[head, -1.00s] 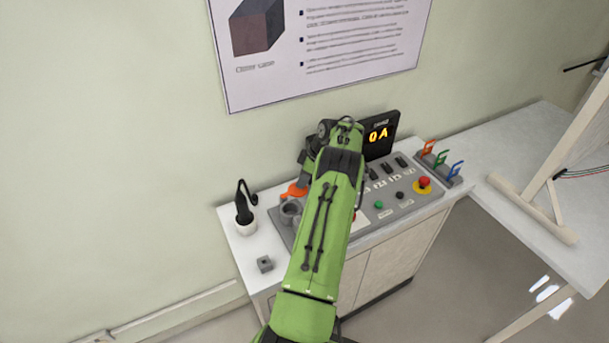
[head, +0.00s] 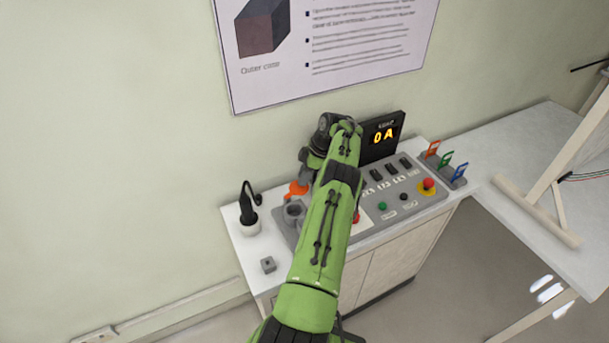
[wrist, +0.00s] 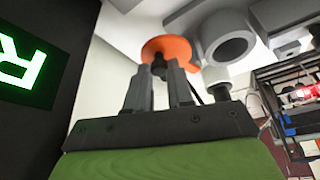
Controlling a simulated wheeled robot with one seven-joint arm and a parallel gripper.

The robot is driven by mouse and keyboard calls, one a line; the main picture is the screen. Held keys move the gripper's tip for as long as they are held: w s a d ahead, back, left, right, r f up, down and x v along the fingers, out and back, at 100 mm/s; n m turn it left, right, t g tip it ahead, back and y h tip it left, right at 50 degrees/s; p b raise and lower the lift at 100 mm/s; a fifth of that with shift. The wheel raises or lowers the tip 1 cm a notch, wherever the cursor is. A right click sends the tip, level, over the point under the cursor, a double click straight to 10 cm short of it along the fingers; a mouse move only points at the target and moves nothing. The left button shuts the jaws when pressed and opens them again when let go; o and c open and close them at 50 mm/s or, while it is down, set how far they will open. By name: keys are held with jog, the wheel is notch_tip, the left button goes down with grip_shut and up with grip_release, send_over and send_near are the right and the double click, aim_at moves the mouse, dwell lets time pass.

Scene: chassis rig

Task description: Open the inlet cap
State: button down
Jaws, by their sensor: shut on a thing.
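The orange cap (head: 296,190) is at the left end of the grey control panel, just behind an open grey cylindrical socket (head: 293,210). In the wrist view the cap shows as an orange disc (wrist: 180,47) with a dark knob in front of it. My gripper (wrist: 158,76) is shut on this knob, one grey finger on each side. The socket's hollow round mouth (wrist: 231,47) lies right beside the disc. In the head view my green arm hides the fingertips and part of the panel. I cannot tell whether the cap is seated on anything.
Coloured clips (head: 446,160) stand at right.

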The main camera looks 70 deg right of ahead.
jog(key=c, duration=1)
grip_release()
jog(key=p+v, duration=1)
jog(key=v, duration=0.6)
jog(key=shift+a+f, duration=0.15)
